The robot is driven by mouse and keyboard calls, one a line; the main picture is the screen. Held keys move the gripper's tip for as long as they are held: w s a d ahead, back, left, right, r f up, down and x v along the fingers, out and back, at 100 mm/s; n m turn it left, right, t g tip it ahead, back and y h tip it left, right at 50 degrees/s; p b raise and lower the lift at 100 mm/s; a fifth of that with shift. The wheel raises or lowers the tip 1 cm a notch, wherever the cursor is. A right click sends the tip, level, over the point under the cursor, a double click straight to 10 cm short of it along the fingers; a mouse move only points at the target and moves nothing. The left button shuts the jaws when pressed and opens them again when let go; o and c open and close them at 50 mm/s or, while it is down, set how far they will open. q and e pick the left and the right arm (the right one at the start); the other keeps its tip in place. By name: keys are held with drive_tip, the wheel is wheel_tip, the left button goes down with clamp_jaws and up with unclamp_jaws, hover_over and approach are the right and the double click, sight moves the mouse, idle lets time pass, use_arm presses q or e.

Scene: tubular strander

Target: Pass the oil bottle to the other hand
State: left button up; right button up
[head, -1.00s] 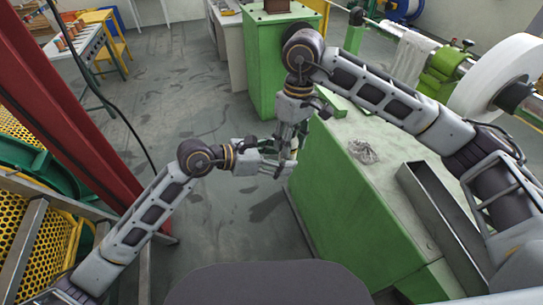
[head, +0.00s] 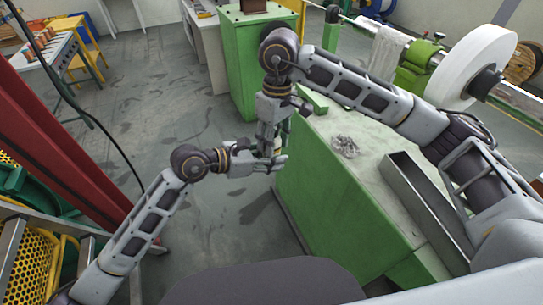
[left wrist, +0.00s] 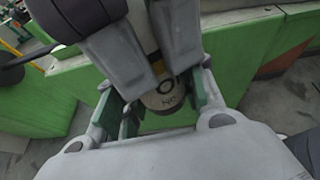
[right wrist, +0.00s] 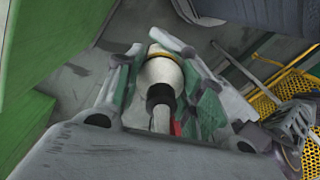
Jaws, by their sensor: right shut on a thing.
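The oil bottle (right wrist: 164,72) is held in my right gripper (right wrist: 160,95). In the right wrist view it shows a pale body and a dark neck with a bit of red beside it. My right gripper (head: 270,133) points down, shut on the bottle. My left gripper (head: 278,161) reaches in from the left just below it. In the left wrist view the bottle's lower end (left wrist: 166,97), with dark lettering, stands between my left gripper's open fingers (left wrist: 165,108), with a gap beside it. My right fingers cover its upper part there. In the head view the bottle is mostly hidden.
A green machine bench (head: 330,195) stands just right of both grippers, with a crumpled rag (head: 345,146) and a grey metal tray (head: 425,205) on top. A red beam (head: 65,150) stands at the left. The floor between is clear.

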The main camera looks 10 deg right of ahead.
use_arm(q)
drive_tip(key=shift+c, duration=2.2)
use_arm(e)
drive_tip(key=o, duration=1.2)
drive_tip(key=shift+r, duration=0.1)
drive_tip(key=shift+w+d+r, duration=0.15)
drive_tip(key=shift+r, duration=1.8)
drive_tip(key=shift+w+d+r, duration=0.1)
drive_tip(key=shift+r, duration=1.9)
drive_tip(key=shift+w+d+r, duration=0.15)
drive_tip(key=shift+r, duration=1.8)
drive_tip(key=shift+f, duration=0.1)
